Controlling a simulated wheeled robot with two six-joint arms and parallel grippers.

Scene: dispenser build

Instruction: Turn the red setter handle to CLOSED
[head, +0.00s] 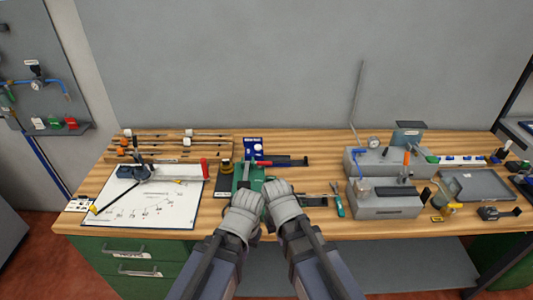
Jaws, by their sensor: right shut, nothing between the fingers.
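A small red bar (265,163), which looks like a handle, lies across the back of a green device (242,179) at the middle of the bench. A dark part (291,161) sits at its right. The picture is too small to read any CLOSED mark or tell the handle's setting. My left gripper (248,197) is over the front of the green device and hides part of it; its fingers cannot be made out. My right gripper (277,187) is shut and empty beside it, just in front of the red bar. I cannot tell whether either touches the device.
A white drawing sheet (140,210) with tools lies at left, with a red upright piece (204,168) at its edge. Green-handled pliers (338,206) lie right of my grippers. Grey machine blocks (385,205) and a grey tray (475,187) stand farther right. A blue box (253,146) stands behind.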

